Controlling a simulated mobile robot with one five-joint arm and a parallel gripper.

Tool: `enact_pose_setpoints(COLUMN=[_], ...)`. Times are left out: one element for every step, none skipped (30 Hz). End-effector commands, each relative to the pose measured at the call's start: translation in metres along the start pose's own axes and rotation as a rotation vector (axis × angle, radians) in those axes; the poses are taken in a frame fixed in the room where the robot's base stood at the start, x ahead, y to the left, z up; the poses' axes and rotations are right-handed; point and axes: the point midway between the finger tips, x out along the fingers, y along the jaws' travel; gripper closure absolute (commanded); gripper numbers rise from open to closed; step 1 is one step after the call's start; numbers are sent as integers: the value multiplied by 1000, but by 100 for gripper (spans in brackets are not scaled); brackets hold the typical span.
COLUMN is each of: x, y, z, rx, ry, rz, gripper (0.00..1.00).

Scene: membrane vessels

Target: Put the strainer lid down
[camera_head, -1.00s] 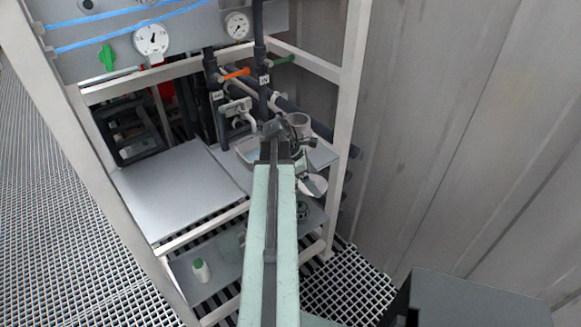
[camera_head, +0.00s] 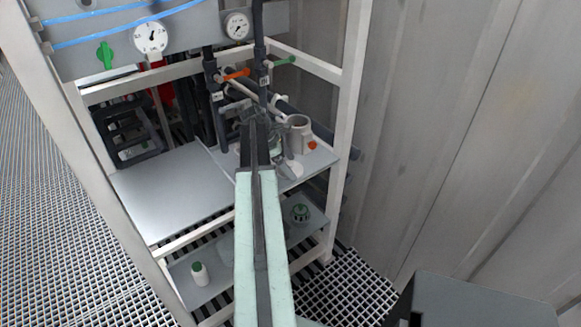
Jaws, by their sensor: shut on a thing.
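My gripper (camera_head: 276,145) is at the far end of my arm, over the right part of the rack's middle shelf. It is mostly hidden behind the arm and is shut on the strainer lid. A pale round piece (camera_head: 291,169), which looks like the strainer lid, shows just right of the arm end. I cannot tell whether it touches the shelf. A grey open-topped cylinder (camera_head: 299,133), probably the strainer body, stands right behind the gripper.
The metal shelf (camera_head: 170,190) is bare on the left. A small orange item (camera_head: 312,145) lies near its right end. Dark pipes with an orange handle (camera_head: 237,73) and a green handle (camera_head: 285,61) rise behind. A green-topped bottle (camera_head: 200,273) and a green-topped jar (camera_head: 300,213) stand on the lower shelf.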

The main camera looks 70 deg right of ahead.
Motion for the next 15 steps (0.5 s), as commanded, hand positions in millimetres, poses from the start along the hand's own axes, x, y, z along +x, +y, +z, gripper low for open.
enact_pose_setpoints(x=[-1, -1, -2, -1, 0, 1, 2, 3, 2, 2, 2, 2, 2, 2, 1], y=[0, 0, 0, 0, 0, 0, 0, 0, 0, 0, 0, 0, 0, 0, 0], z=[1, 1, 1, 1, 1, 0, -1, -1, 0, 0, 0, 0, 0, 0, 0], rx=[0, 0, 0, 0, 0, 0, 0, 0, 1, 1, 1, 1, 1, 1, 1], ry=[0, 0, 0, 0, 0, 0, 0, 0, 0, 0, 0, 0, 0, 0, 0], rz=[0, 0, 0, 0, 0, 0, 0, 0, 0, 0, 0, 0, 0, 0, 0], gripper=[46, 46, 46, 46, 46, 46, 46, 46, 0, 0, 0, 0, 0, 0, 0])
